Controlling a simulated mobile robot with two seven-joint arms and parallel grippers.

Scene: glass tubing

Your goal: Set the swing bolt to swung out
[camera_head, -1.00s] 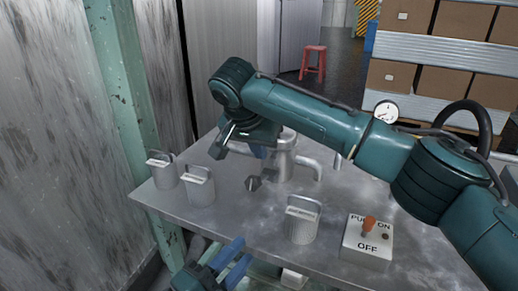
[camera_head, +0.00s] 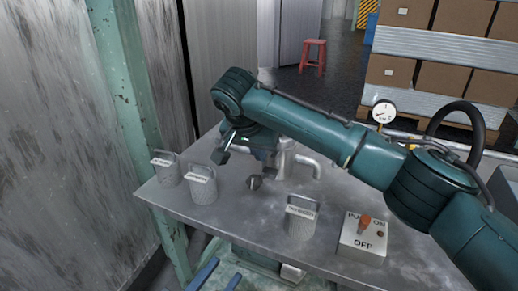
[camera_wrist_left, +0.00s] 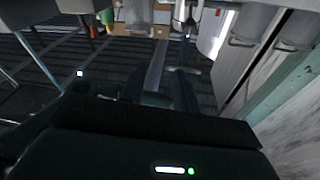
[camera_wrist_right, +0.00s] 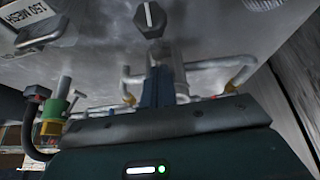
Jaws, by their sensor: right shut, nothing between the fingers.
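I cannot make out the swing bolt itself. A metal pipe fitting (camera_head: 284,160) with a bent side pipe stands on the grey table (camera_head: 235,226), partly hidden behind my right arm. My right gripper (camera_head: 263,154) points down right beside this fitting. In the right wrist view its blue fingers (camera_wrist_right: 158,86) are together and empty, in front of the fitting (camera_wrist_right: 178,75); I cannot tell whether they touch it. My left gripper (camera_head: 216,277) is low in front of the table, its two blue fingers apart with nothing between them.
A dark knob (camera_head: 255,182) sits on the table before the fitting. A switch box (camera_head: 363,238) with an orange lever is at the right. A gauge (camera_head: 384,112) rises behind my right arm.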

